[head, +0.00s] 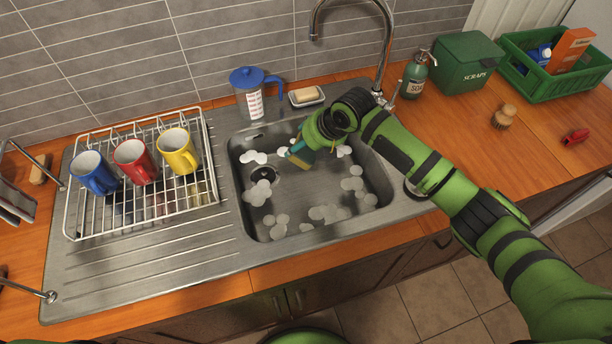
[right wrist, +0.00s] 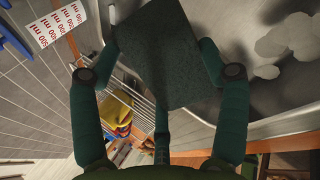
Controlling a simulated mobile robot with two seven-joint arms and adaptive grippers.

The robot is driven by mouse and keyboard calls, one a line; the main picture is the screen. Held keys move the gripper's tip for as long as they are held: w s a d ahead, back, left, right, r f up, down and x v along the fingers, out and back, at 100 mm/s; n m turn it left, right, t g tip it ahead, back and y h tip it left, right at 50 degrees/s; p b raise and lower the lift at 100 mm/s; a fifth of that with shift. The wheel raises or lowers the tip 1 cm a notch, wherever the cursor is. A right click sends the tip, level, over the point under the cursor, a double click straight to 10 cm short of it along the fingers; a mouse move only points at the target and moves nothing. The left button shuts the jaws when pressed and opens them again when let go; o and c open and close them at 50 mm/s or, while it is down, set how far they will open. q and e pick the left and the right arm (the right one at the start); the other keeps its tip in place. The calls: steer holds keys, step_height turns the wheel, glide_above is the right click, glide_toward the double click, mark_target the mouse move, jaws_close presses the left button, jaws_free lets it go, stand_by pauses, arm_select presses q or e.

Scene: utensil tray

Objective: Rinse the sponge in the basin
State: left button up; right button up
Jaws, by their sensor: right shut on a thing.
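The sponge (head: 300,158) has a dark green side and a yellowish side. My right gripper (head: 304,146) is shut on it and holds it tilted, over the left-middle part of the steel basin (head: 312,190). In the right wrist view the sponge (right wrist: 165,55) shows its rough dark green face between the fingers. The basin has white foam patches and a dark drain (head: 266,174). I cannot tell whether the sponge touches the basin floor. The chrome tap (head: 385,40) rises behind the basin; no stream of water shows. My left gripper is out of view.
A wire rack (head: 205,150) with blue, red and yellow mugs stands left of the basin. A measuring jug (head: 252,98) and a soap dish (head: 306,100) stand behind it. A soap bottle (head: 415,75), scraps bin (head: 467,62) and green crate (head: 548,88) are at right.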

step_height(320, 180, up, 4)
steer(key=p, duration=0.3)
steer(key=shift+r, duration=0.1)
stand_by(0.4)
stand_by(0.4)
